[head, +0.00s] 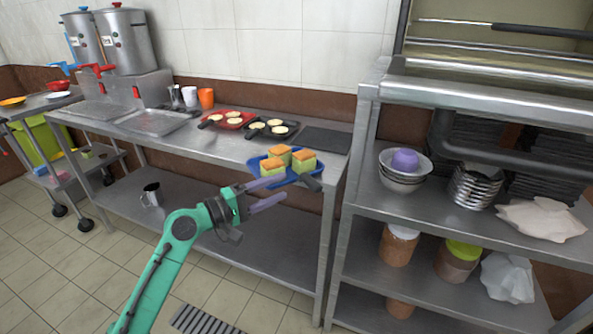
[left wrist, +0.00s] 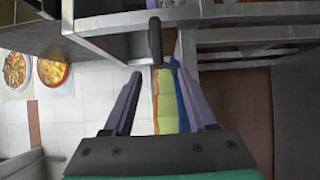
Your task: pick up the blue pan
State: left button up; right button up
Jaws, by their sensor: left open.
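In the left wrist view the black handle (left wrist: 155,40) shows ahead, beyond the fingertips. A strip of the blue pan (left wrist: 182,105) shows between the fingers. Contact cannot be told. My right gripper is not in view.
A red pan (head: 227,119) and a black pan (head: 272,129) with round pale pieces stand behind on the counter (head: 215,149). An orange cup (head: 206,98) is at the back. A steel shelf (head: 440,205) with bowls stands close on the right.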

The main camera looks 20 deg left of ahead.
aim_at(302, 178)
pick_arm(q)
jog(key=x, duration=0.4)
jog(key=p+x, duration=0.1)
jog(key=x, duration=0.4)
jog(key=shift+s+d+r+p, duration=0.15)
jog(key=shift+r+p, duration=0.05)
jog(key=shift+p, duration=0.1)
jog(key=shift+d+f, duration=0.1)
grip_shut()
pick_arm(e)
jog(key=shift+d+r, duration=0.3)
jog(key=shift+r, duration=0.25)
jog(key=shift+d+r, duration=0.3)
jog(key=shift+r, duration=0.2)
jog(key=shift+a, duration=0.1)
